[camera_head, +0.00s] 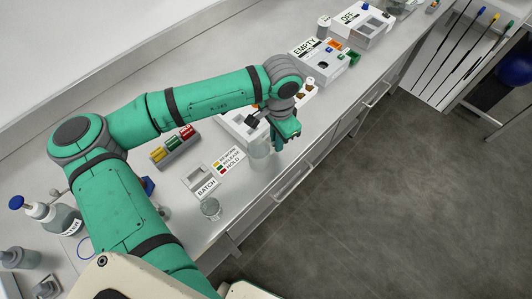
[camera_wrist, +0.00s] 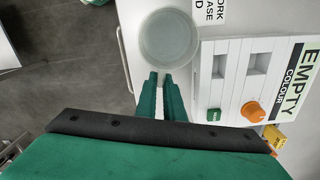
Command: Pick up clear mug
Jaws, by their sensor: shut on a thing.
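The clear mug (camera_head: 260,150) is see-through and faint in the head view, near the front edge of the bench and just left of my gripper (camera_head: 277,138). In the wrist view the mug (camera_wrist: 168,38) shows from above as a round, pale, glassy shape. My gripper's two green fingers (camera_wrist: 161,77) are close together at the mug's near side and are shut on it. The exact spot of the grasp is hard to make out, and no handle shows clearly. Whether the mug still touches the bench cannot be told.
A white EMPTY station (camera_wrist: 237,75) with an orange knob stands close right of the fingers in the wrist view. A BATCH holder (camera_head: 200,184) and a small clear jar (camera_head: 211,209) stand nearer my body. Colored blocks sit in a grey rack (camera_head: 176,150). The floor right of the bench is open.

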